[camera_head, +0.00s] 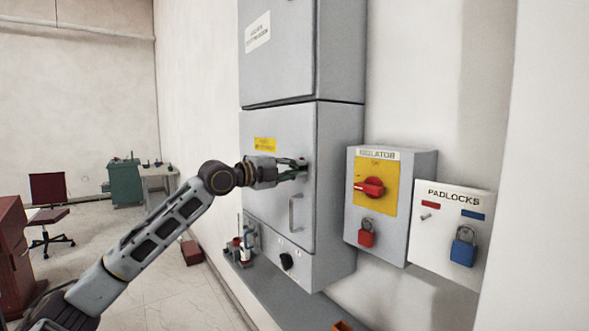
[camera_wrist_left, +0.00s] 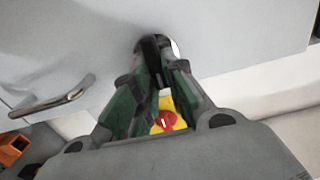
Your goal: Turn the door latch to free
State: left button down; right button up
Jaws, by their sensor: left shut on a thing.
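The grey cabinet door (camera_head: 275,190) is closed. It has a yellow label and a bar handle (camera_head: 296,212), which also shows at the left of the wrist view (camera_wrist_left: 55,103). My left gripper (camera_head: 301,164) reaches in from the left to the door's right edge, above the bar handle. Its fingers (camera_wrist_left: 160,62) are closed together against the door on the door latch. The fingertips hide most of the latch, so its angle cannot be told. My right gripper is out of view.
Right of the door is an isolator box (camera_head: 393,213) with a red rotary switch (camera_head: 369,187) and red padlock (camera_head: 366,236). Beyond it is a padlocks board (camera_head: 430,240) with a blue padlock (camera_head: 463,247). A grey ledge (camera_head: 290,309) runs below the cabinet.

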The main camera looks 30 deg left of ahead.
aim_at(297, 168)
pick_arm(q)
jog(key=shift+a+r, duration=0.1)
jog(key=c, duration=1.8)
grip_release()
jog(key=shift+c, duration=0.2)
jog(key=o, duration=0.4)
jog(key=shift+w, duration=0.15)
jog(key=shift+s+a, duration=0.1)
jog(key=shift+s, duration=0.15)
jog(key=shift+s+a+f, duration=0.2)
jog(key=shift+s, duration=0.2)
jog(key=shift+v, duration=1)
jog(key=shift+s, duration=0.5)
